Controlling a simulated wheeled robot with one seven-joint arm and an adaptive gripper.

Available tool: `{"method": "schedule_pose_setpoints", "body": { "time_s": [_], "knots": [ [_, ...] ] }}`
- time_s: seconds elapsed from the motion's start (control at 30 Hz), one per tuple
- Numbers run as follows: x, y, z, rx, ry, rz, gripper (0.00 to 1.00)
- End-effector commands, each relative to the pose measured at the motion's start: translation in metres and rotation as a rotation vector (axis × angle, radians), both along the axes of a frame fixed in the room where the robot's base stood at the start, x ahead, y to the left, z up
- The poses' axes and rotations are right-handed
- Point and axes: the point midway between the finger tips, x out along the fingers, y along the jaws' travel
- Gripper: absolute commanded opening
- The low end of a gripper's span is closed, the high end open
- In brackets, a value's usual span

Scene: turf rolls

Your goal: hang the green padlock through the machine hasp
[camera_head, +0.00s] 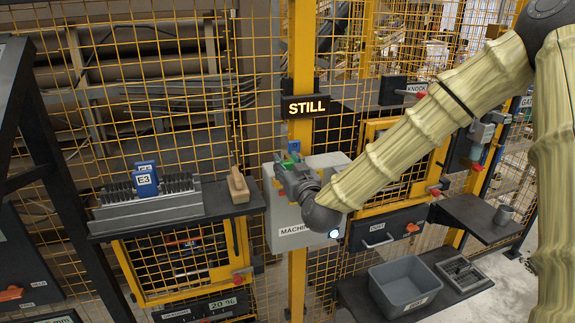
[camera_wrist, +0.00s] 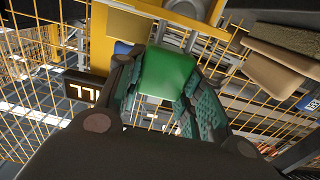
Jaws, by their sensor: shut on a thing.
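My gripper (camera_wrist: 157,92) is shut on the green padlock (camera_wrist: 166,76), which sits between the two textured fingers in the wrist view. The box carries a label starting "MACHIN", partly covered by my wrist. The hasp cannot be made out behind my gripper, so I cannot tell whether the padlock touches it.
A "STILL" sign (camera_head: 307,107) hangs on the yellow post above the box. A grey bin (camera_head: 402,287) stands lower right. Yellow mesh fencing lies behind.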

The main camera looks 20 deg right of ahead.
Motion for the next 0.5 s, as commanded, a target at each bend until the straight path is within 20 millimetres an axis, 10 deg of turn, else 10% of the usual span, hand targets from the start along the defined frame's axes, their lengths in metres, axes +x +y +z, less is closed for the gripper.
{"method": "schedule_pose_setpoints", "body": {
  "time_s": [0.5],
  "knots": [
    [0.0001, 0.0001, -0.0103, 0.000, 0.000, 0.000, 0.10]
  ]
}}
